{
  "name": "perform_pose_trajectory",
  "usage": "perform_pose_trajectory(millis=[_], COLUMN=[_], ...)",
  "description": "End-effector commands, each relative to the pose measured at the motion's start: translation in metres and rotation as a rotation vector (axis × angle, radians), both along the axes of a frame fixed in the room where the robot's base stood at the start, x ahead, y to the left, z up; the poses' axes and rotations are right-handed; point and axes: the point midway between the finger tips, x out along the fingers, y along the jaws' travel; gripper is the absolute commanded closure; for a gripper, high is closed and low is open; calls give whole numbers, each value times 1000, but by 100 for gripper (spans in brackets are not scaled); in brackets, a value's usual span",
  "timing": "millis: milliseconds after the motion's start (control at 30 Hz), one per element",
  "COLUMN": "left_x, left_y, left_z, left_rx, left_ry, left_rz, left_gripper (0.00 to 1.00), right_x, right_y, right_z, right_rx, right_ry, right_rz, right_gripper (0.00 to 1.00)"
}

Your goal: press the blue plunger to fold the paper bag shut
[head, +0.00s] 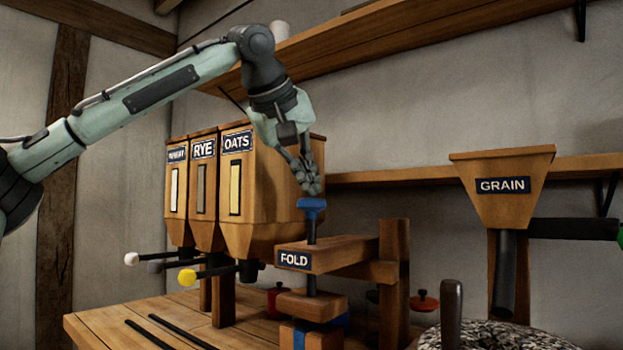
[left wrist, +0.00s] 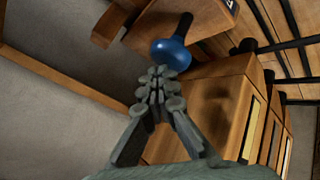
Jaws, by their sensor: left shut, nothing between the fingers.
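The blue plunger (head: 311,206) tops a dark rod that runs down through the wooden FOLD press (head: 330,256). In the left wrist view the blue knob (left wrist: 171,53) lies just past the fingertips. My left gripper (head: 311,188) is shut and empty, pointing down right above the knob; whether it touches the knob I cannot tell. The fingers also show in the left wrist view (left wrist: 157,77). Below the press plate is a wooden block, and under it a wood-and-blue piece (head: 299,337) at the bottom edge. I cannot make out the paper bag. My right gripper is not in view.
A GRAIN hopper (head: 502,205) with a dark spout is at right, over a millstone (head: 490,336). A shelf (head: 400,40) runs overhead.

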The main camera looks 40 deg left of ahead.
Motion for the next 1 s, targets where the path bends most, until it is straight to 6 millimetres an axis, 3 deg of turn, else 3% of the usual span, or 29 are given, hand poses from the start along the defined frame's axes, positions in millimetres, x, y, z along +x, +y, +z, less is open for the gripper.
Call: perform_pose_trajectory(millis=[433, 833, 1000], left_x=[0, 0, 0], left_y=[1, 0, 0], left_z=[28, 31, 43], left_rx=[2, 1, 0], left_ry=[0, -1, -1], left_rz=[2, 1, 3], left_gripper=[100, 100, 100], right_x=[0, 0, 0], right_y=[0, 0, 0], right_z=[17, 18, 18], right_rx=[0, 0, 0], right_ry=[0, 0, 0], right_rz=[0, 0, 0], right_gripper=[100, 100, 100])
